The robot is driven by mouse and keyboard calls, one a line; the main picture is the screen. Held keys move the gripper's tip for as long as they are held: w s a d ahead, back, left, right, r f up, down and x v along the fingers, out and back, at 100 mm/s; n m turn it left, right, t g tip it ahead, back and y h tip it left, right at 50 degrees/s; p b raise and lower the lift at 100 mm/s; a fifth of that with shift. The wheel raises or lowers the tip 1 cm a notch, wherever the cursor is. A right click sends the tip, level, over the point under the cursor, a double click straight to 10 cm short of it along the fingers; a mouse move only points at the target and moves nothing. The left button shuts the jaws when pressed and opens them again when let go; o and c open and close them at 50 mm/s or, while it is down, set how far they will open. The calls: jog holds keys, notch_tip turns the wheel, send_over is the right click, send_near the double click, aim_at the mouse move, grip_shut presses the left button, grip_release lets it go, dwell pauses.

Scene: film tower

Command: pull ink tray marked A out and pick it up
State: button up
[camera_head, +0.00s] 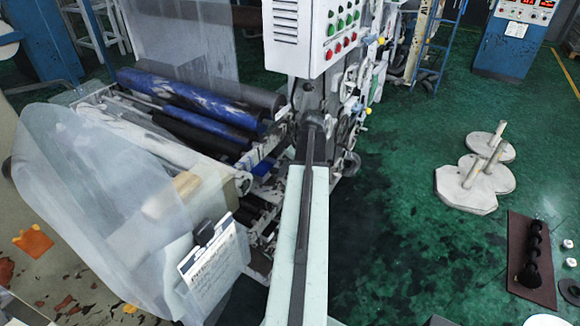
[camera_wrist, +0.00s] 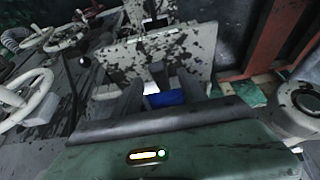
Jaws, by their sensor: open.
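In the wrist view, my gripper (camera_wrist: 160,85) is open, with its grey fingers apart and nothing held between them. Beyond the fingers stands a pale plate (camera_wrist: 193,48) spattered with black ink. I cannot tell whether it is part of the ink tray. A blue patch shows between the fingers, low down. No letter A is readable in either view, so I cannot single out tray A. In the head view my arm reaches toward the printing machine (camera_head: 333,100), and my gripper cannot be made out there.
Blue rollers (camera_head: 190,98) and a clear film sheet (camera_head: 95,200) lie left of my arm. A control box (camera_head: 303,35) hangs over the machine. Handwheels (camera_wrist: 38,98) are at the wrist view's left. Pale round weights (camera_head: 487,172) stand on open green floor at right.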

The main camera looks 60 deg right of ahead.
jog(key=b+x, duration=0.4)
jog(key=x, duration=0.2)
jog(key=shift+f+b, duration=0.15)
jog(key=shift+b, duration=0.2)
jog(key=shift+c, duration=0.3)
grip_shut()
